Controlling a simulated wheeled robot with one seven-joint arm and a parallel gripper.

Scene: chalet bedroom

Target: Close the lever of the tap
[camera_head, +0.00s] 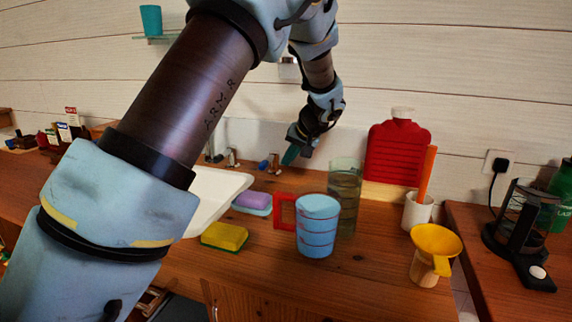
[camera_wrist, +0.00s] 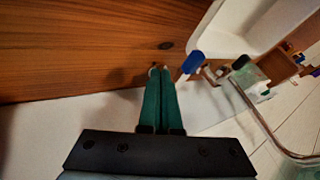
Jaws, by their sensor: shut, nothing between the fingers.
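The tap stands behind the white sink (camera_head: 222,190), against the wall. In the wrist view its blue-capped lever (camera_wrist: 193,62) is just right of my fingertips, with a small gap that I cannot judge exactly. A second, dark-capped lever (camera_wrist: 240,62) and the curved chrome spout (camera_wrist: 258,115) lie further right. In the head view the blue cap (camera_head: 263,165) is small, left of my gripper. My gripper (camera_wrist: 159,70) has its green fingers together and empty, pointing down near the counter; it also shows in the head view (camera_head: 291,155).
A red hot-water bottle (camera_head: 397,153) leans on the wall. A yellow funnel (camera_head: 437,241) stands at the right.

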